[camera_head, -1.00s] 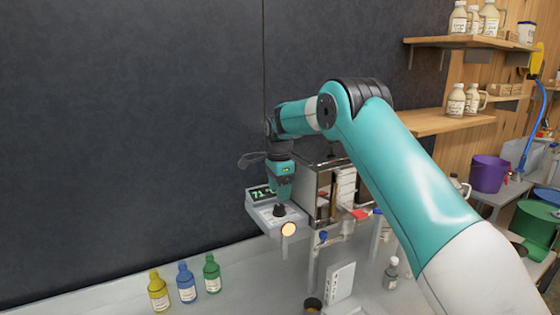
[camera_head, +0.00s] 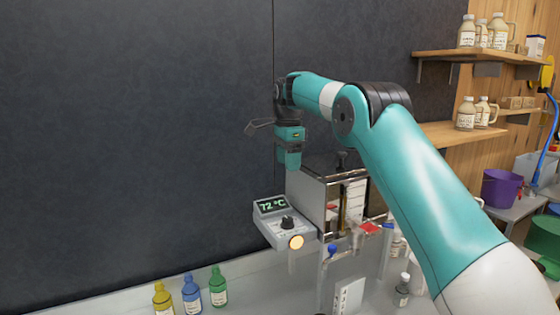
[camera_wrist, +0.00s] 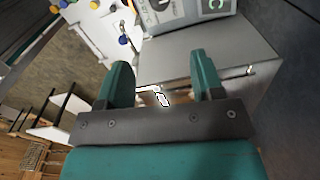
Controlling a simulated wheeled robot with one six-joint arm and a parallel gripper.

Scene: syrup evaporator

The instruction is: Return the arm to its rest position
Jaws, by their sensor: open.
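My arm is teal with a white lower link and dark joints, and it reaches up and to the left in the head view. My gripper (camera_head: 289,160) points down above and behind the grey control box, apart from it. In the wrist view my gripper (camera_wrist: 162,82) shows two teal fingers spread apart with nothing held between them. The control box (camera_head: 283,231) has a black knob, a lit amber button and a display reading 72 °C. It also shows at the top of the wrist view (camera_wrist: 180,14).
The steel evaporator (camera_head: 318,200) stands right of the control box. Yellow (camera_head: 163,300), blue (camera_head: 191,295) and green (camera_head: 218,288) bottles stand at lower left. Shelves with jugs (camera_head: 470,55) are on the right. The dark wall (camera_head: 130,130) is behind.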

